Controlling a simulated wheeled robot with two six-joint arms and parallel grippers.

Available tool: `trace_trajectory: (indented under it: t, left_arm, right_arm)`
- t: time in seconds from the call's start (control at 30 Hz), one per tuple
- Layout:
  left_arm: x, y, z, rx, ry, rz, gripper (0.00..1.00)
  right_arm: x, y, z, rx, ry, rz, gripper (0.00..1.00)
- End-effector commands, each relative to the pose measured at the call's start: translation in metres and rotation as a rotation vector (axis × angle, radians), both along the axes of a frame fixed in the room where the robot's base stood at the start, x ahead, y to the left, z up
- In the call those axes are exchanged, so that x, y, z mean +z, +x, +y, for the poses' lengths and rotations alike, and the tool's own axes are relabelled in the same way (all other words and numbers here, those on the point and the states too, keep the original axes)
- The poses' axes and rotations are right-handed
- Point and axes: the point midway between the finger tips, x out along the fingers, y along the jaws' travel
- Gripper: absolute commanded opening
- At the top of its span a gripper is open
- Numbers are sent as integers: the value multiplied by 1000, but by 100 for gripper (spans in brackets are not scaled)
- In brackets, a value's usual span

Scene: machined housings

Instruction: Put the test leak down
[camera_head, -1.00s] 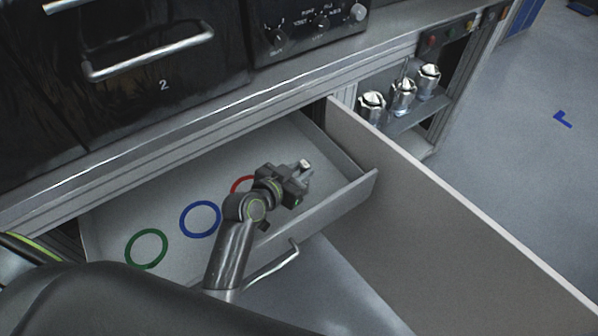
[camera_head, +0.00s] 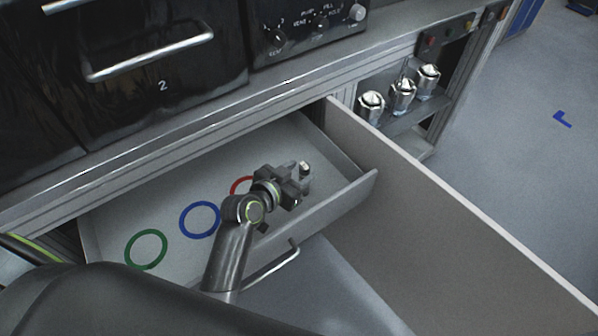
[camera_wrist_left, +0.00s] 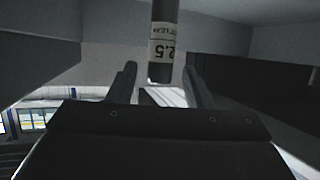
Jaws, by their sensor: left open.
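The test leak (camera_head: 304,168) is a small cylinder in the open drawer, right of the red ring; mostly its pale top shows in the head view. In the left wrist view the test leak (camera_wrist_left: 161,45) is a dark cylinder with a white label reading 2.5, upside down in that picture. My left gripper (camera_head: 298,182) is low in the drawer at the leak. In the wrist view its two fingers (camera_wrist_left: 160,88) stand apart on either side of the leak, with gaps visible. Whether the leak's base touches the drawer floor is hidden. My right gripper is not in view.
The open drawer (camera_head: 115,213) has green (camera_head: 147,249), blue (camera_head: 200,219) and red (camera_head: 240,185) rings on its floor. A tall grey panel (camera_head: 440,215) stands at its right. Three metal fittings (camera_head: 403,95) stand on a side shelf. The bench edge (camera_head: 200,115) overhangs the drawer's back.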

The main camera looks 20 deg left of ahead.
Motion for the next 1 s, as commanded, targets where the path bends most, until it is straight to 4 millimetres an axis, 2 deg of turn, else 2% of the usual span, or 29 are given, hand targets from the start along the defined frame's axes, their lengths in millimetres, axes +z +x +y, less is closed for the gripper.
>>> trace_trajectory:
  t: [0.3,0.5,1.0]
  left_arm:
    - [14,-41,15,1,1,2,46]
    - [22,-58,21,0,2,2,46]
    - [24,-62,23,-1,0,2,46]
  right_arm:
    - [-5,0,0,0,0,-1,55]
    - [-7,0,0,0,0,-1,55]
    - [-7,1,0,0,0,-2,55]
